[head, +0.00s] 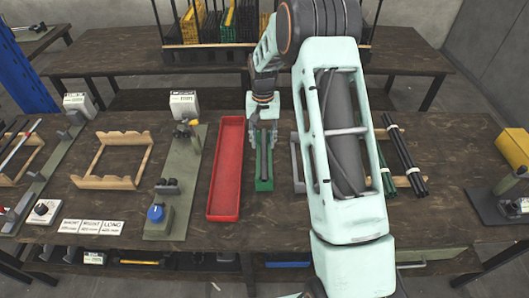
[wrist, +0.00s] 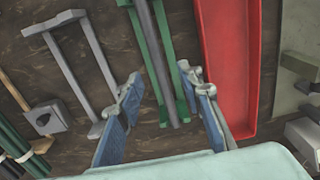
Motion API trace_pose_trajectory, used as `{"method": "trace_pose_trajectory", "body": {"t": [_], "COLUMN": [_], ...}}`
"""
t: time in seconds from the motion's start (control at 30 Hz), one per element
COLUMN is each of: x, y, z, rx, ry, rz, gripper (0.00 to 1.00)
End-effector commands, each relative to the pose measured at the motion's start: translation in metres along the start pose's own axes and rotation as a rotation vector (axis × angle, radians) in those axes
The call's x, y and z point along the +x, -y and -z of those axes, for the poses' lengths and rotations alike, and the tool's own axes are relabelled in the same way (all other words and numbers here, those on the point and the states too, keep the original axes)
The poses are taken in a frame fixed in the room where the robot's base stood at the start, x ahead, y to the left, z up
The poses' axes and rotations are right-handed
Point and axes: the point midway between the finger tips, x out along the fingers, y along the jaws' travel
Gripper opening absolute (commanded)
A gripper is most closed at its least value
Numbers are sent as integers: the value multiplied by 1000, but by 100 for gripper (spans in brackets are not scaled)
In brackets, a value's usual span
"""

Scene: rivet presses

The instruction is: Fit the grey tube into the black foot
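The grey tube (wrist: 164,60) lies lengthwise in a green cradle (wrist: 184,75). It also shows in the head view (head: 264,163), just right of the red tray. My gripper (wrist: 160,95) is open and empty, with its blue-padded fingers apart on either side of the tube's line. In the head view my gripper (head: 264,128) is over the far part of the cradle. I cannot tell whether the fingers touch the tube. I cannot make out the black foot with certainty; my arm hides part of the table. A grey block with a dark recess (wrist: 46,118) shows in the wrist view.
A red tray (head: 226,165) lies left of the cradle, and a grey frame (wrist: 72,62) on its other side. Dark rods (head: 407,160) lie beyond my arm. A press plate (head: 177,185) and a wooden rack (head: 112,160) are at left. Bare tabletop separates them.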

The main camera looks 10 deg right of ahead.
Motion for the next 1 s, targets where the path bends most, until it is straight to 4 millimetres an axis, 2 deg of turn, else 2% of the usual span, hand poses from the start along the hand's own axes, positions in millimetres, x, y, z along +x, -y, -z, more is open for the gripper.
{"method": "trace_pose_trajectory", "body": {"t": [0.17,0.4,0.5,0.77,1.0], "x": [12,47,55,57,57], "y": [-1,-3,-3,-3,-3], "z": [-2,-4,-4,-3,-3], "rx": [0,-1,-1,-1,0], "ry": [2,2,0,-2,-2], "rz": [-1,-1,-1,-1,-1], "gripper": [34,34,34,34,9]}}
